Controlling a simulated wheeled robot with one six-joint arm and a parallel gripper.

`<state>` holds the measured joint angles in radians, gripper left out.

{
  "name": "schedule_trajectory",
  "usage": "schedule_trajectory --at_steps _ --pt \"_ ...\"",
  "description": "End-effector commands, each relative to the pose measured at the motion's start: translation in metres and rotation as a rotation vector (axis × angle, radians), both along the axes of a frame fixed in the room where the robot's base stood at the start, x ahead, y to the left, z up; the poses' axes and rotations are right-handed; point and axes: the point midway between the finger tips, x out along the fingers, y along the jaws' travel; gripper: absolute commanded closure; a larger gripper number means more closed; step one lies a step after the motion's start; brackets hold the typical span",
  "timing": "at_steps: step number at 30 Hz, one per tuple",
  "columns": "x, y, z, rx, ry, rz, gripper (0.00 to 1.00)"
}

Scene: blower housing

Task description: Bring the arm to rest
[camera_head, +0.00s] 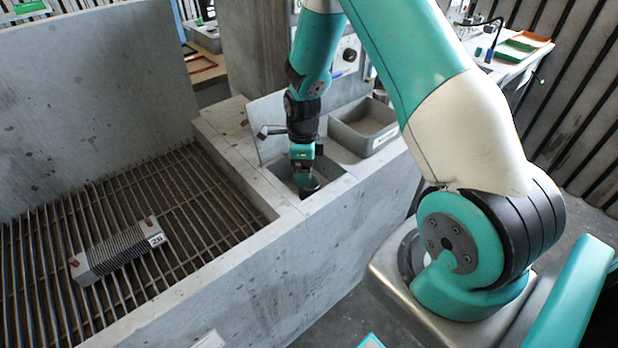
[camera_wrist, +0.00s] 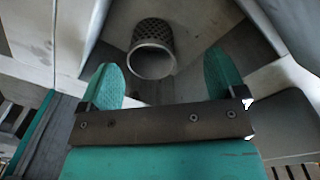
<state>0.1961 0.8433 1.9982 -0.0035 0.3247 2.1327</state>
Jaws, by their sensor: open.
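My gripper (camera_wrist: 166,84) is open and empty in the wrist view, its two green fingers standing apart. In the head view my gripper (camera_head: 306,188) points down into a square opening in the top of the concrete housing, and its fingertips are hard to make out there. In the wrist view a dark mesh cup with a pale rim (camera_wrist: 152,60) lies beyond the fingertips, inside the recess. It looks apart from the fingers. My arm is bent, reaching over the housing wall.
A finned block labelled 26 (camera_head: 118,250) lies on the metal grate (camera_head: 190,190) at left. A raised lid (camera_head: 272,115) and a grey tray (camera_head: 365,128) flank the opening. A concrete wall (camera_head: 90,75) stands behind the grate. A white bench (camera_head: 505,60) stands at the back right.

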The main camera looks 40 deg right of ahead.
Motion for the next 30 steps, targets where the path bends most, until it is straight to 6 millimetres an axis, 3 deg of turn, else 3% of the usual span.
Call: schedule_trajectory --at_steps 2,20,23,25,30 --pt "-0.005 -0.003 0.007 0.0 0.004 -0.004 0.11" --pt "-0.01 -0.001 0.01 0.002 0.008 0.021 0.11" --pt "-0.008 0.015 0.032 0.023 -0.013 0.156 0.11" --pt "-0.009 0.038 0.06 0.051 -0.041 0.35 0.11" --pt "-0.041 0.114 0.149 0.127 -0.153 1.057 0.11"
